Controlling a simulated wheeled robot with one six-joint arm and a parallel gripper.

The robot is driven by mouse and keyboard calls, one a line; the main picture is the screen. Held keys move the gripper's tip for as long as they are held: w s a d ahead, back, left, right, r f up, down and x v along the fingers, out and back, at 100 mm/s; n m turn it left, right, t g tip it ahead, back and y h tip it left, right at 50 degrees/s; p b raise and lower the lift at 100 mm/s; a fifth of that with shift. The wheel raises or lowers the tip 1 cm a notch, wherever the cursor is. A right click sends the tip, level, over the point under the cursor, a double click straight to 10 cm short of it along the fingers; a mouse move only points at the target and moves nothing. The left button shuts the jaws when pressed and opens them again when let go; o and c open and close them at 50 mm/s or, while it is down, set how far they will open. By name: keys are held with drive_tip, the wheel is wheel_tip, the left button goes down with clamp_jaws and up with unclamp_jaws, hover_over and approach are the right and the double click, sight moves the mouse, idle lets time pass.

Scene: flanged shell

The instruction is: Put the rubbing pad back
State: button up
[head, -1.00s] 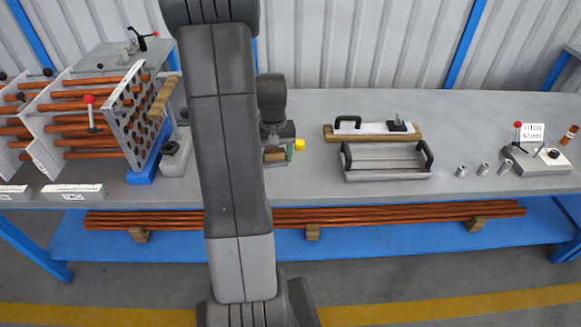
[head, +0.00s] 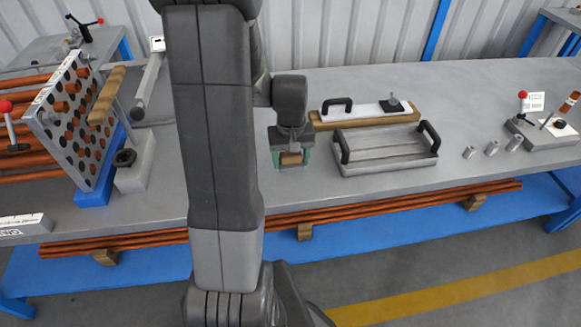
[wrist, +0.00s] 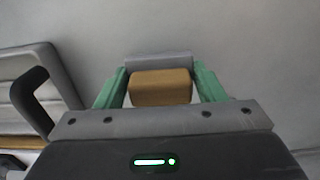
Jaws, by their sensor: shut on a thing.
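My gripper (head: 291,162) is shut on the rubbing pad, a small tan block (head: 291,158) with a grey part. In the wrist view the pad (wrist: 160,87) sits between the two green fingers (wrist: 160,90), with a grey strip along its far side. The gripper is left of the grey tray. I cannot tell exactly how high the pad is above the bench.
A grey tray (head: 388,166) with two black handles stands to the right of the gripper. Behind it lies a wooden board (head: 365,122) with a white top. Small metal sleeves (head: 492,148) stand farther right. The tube-filled shell (head: 70,130) and a grey block (head: 136,165) are left. Bare bench lies around the gripper.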

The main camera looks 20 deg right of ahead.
sight(291, 163)
drive_tip(key=shift+f, duration=1.75)
drive_tip(key=shift+f, duration=0.1)
drive_tip(key=o, duration=1)
drive_tip(key=shift+c, duration=0.2)
wheel_tip(291, 163, up, 12)
drive_tip(key=shift+r+p, duration=0.15)
drive_tip(key=shift+p, duration=0.3)
